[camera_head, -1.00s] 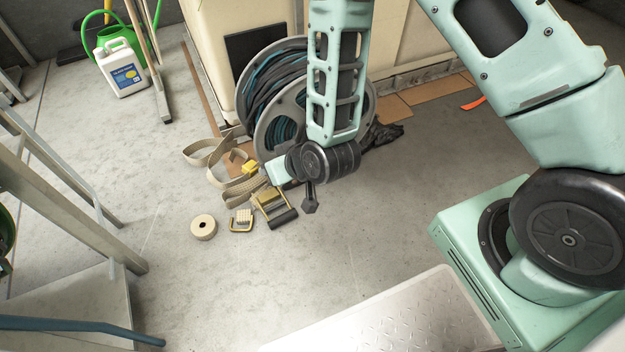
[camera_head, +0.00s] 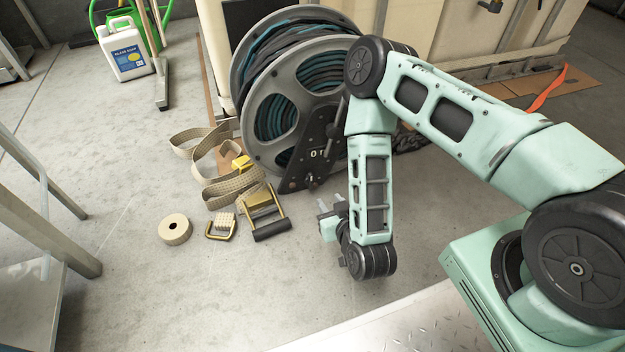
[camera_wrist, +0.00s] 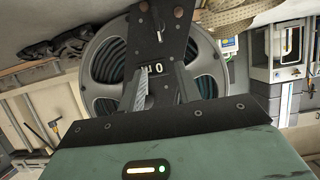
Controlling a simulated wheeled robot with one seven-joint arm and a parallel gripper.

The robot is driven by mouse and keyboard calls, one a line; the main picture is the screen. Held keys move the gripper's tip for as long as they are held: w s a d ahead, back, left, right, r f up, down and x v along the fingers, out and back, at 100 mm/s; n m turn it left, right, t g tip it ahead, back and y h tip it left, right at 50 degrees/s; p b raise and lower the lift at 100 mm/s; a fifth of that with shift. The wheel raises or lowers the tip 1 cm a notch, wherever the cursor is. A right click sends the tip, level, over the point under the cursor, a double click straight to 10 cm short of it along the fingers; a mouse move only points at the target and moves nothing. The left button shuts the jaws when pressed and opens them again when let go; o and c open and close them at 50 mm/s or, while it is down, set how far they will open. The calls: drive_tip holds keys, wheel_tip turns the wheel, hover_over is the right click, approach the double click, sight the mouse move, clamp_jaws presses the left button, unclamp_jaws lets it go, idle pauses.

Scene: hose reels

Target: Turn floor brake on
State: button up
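The hose reel (camera_head: 262,157) stands on the floor with grey side discs and dark and teal hose wound on it. A black plate (camera_head: 300,163) on its near side carries a white 0 and 1 marking (camera_head: 318,154). A dark lever-like part (camera_head: 338,122) rises beside the plate, partly against my arm. In the wrist view the plate (camera_wrist: 164,38) and marking (camera_wrist: 153,68) show upside down beyond my fingers. My gripper (camera_head: 331,206) is low, right of and below the plate. Its fingers (camera_wrist: 164,84) are apart and empty, and they appear clear of the plate.
A webbing strap (camera_head: 205,155), a ratchet buckle (camera_head: 262,212) and a tape roll (camera_head: 174,229) lie left of my gripper. A white jug (camera_head: 126,50) stands at the back left. A metal frame (camera_head: 40,225) is at the left. Floor in front is clear.

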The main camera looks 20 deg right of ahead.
sight(311, 176)
drive_tip(key=b+x, duration=0.9)
drive_tip(key=x, duration=0.5)
drive_tip(key=shift+w+f, duration=0.2)
drive_tip(key=shift+f, duration=0.15)
drive_tip(key=shift+w+f, duration=0.15)
drive_tip(key=shift+w, duration=0.55)
clamp_jaws()
